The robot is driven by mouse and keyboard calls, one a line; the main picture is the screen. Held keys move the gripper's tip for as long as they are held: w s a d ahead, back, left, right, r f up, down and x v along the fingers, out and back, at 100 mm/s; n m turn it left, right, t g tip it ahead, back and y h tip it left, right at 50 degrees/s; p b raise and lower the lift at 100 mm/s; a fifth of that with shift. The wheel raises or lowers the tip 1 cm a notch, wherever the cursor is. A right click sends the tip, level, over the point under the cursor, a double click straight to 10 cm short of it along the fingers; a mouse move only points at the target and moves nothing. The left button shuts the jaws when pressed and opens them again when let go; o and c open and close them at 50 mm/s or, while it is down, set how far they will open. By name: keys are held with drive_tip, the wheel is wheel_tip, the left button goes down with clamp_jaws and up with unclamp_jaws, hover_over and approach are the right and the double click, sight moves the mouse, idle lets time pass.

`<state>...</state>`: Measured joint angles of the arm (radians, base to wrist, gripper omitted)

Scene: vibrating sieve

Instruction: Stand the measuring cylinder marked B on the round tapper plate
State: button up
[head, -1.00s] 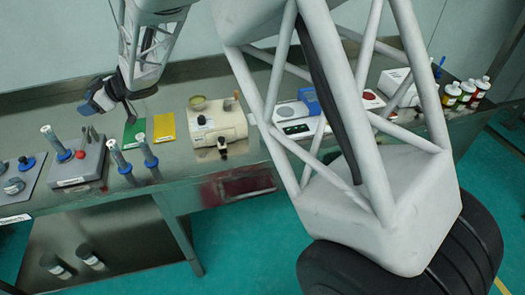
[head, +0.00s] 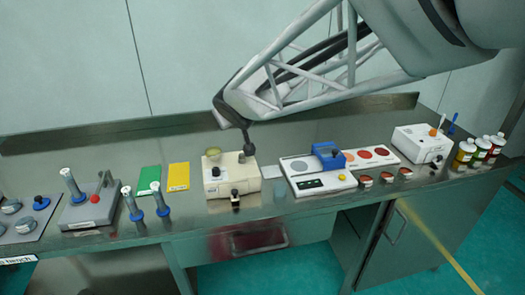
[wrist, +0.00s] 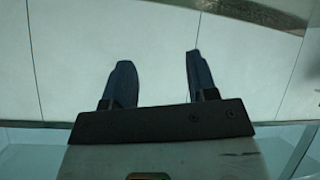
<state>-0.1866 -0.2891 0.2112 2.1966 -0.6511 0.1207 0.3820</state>
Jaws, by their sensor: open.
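Two clear measuring cylinders with blue bases, a left one (head: 131,203) and a right one (head: 159,200), stand upright side by side on the bench. A third similar cylinder (head: 71,184) stands on a grey unit (head: 80,216) with a red knob, at the left. I cannot read a B on any of them. A round tapper plate cannot be made out clearly; the third cylinder's base covers part of the grey unit's top. My gripper (wrist: 157,75) is open and empty in the wrist view, facing the wall. In the head view my arm's dark end is above the beige machine; the fingers are unclear.
Green and yellow cards (head: 178,177) lie behind the cylinders. The beige machine (head: 232,181) with a cup stands right of them. A board with round lids (head: 38,222) is at the far left. A white panel (head: 308,171), a white box and several bottles occupy the right.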

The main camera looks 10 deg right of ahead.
drive_tip(key=s+d+f+m+g+h, duration=0.1)
drive_tip(key=s+d+m+g, duration=0.1)
drive_tip(key=s+d, duration=0.45)
drive_tip(key=s+d+f+m+g+h, duration=0.1)
drive_tip(key=s+d+m+g, duration=0.15)
drive_tip(key=s, duration=0.75)
drive_tip(key=s+d+f+g, duration=0.1)
drive_tip(key=s+f, duration=0.1)
drive_tip(key=s, duration=0.6)
drive_tip(key=s+f+g+y, duration=0.1)
drive_tip(key=s+f+g, duration=0.1)
drive_tip(key=s, duration=0.5)
drive_tip(key=shift+s+d, duration=0.35)
